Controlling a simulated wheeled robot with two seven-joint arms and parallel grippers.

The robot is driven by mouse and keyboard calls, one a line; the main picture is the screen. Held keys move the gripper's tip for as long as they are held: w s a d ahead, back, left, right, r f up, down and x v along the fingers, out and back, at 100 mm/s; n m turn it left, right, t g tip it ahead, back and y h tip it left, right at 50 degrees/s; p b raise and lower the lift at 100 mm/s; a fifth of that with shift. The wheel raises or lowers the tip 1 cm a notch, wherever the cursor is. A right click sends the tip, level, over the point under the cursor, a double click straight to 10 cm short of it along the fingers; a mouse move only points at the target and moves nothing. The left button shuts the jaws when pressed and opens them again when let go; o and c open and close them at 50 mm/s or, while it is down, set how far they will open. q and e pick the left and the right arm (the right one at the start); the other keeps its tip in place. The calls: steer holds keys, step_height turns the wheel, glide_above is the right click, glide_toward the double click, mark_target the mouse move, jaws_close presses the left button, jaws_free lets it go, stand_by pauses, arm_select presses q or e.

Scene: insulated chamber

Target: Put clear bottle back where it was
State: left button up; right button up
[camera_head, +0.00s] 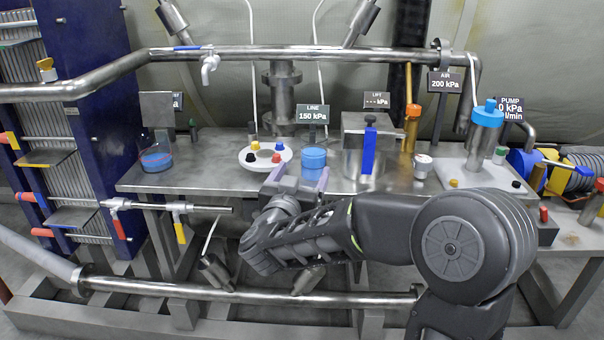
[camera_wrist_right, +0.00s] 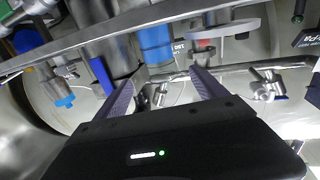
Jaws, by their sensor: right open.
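A clear, low round container with blue contents (camera_head: 156,159) stands at the left end of the steel bench; I cannot tell if it is the clear bottle. A blue cylindrical jar (camera_head: 313,160) stands near the bench middle, and also shows in the right wrist view (camera_wrist_right: 155,44). My right gripper (camera_head: 299,180) is open and empty, its fingers pointing toward the bench just in front of the blue jar. Both fingers also show in the right wrist view (camera_wrist_right: 165,88), with nothing between them. My left gripper is not in view.
The steel bench (camera_head: 215,178) has bare room left of a white round tray (camera_head: 252,163) with several coloured knobs. Right of the jar are a steel box with a blue handle (camera_head: 369,150) and a small white jar (camera_head: 423,167). A horizontal pipe (camera_head: 300,53) crosses above.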

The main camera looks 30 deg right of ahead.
steer(key=w+a+f+n+y, duration=0.1)
steer(key=a+f+n+y, duration=0.1)
steer(key=a+f+y, duration=0.3)
steer(key=w+a+f+n+t, duration=0.1)
steer(key=a+f, duration=0.1)
steer(key=f, duration=0.6)
steer(key=w+a+f+n+y, duration=0.2)
steer(key=a+f+y, duration=0.15)
steer(key=f, duration=0.25)
steer(key=s+a+f+n+g+y, duration=0.1)
steer(key=s+a+f+y, duration=0.2)
steer(key=f, duration=0.4)
steer(key=s+a+f+n+g+y, duration=0.1)
steer(key=s+a+f+g, duration=0.15)
steer(key=a+f, duration=0.4)
steer(key=s+a+f+g+y, duration=0.1)
steer(key=s+a+f+g, duration=0.2)
steer(key=s+f, duration=0.3)
steer(key=s+a+f+g+y, duration=0.2)
steer(key=s+a+f, duration=0.3)
steer(key=s, duration=0.7)
steer(key=s+a+f+g+y, duration=0.2)
steer(key=s+f, duration=0.4)
steer(key=s, duration=0.3)
steer(key=a+g, duration=0.1)
steer(key=a, duration=0.1)
steer(key=shift+s+a+f+n+g, duration=0.15)
steer(key=shift+a+f+n+g, duration=0.2)
steer(key=shift+a+n, duration=0.05)
